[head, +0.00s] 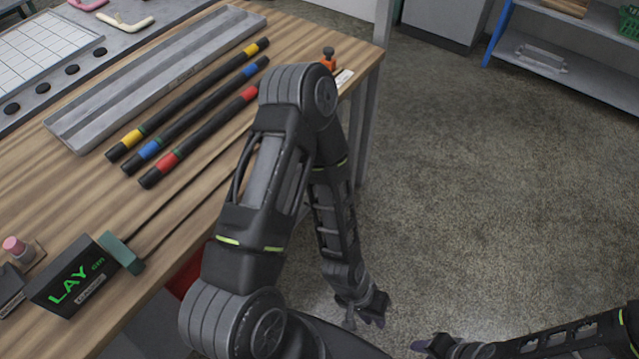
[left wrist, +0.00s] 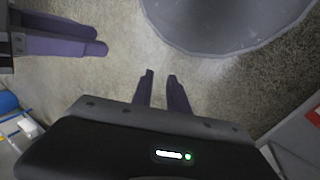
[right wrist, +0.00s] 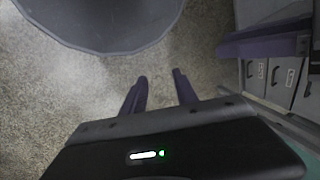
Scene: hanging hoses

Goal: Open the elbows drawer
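Grey drawer fronts (right wrist: 275,75) with dark handles and small white labels show at the right edge of the right wrist view. The labels are too small to read, so I cannot tell which drawer is the elbows one. My left gripper (head: 362,312) hangs low beside the table in the head view; its fingers (left wrist: 161,74) are apart and empty. My right gripper (head: 428,346) is at the bottom of the head view; its fingers (right wrist: 160,74) are apart and empty. Neither gripper touches a drawer.
The wooden table (head: 60,185) holds three black banded hoses (head: 205,103), a grey channel tray (head: 160,75) and a dark LAY box (head: 75,280). A red object (head: 188,272) shows below the table edge. Open floor (head: 490,180) lies right, with a shelf (head: 570,80) behind.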

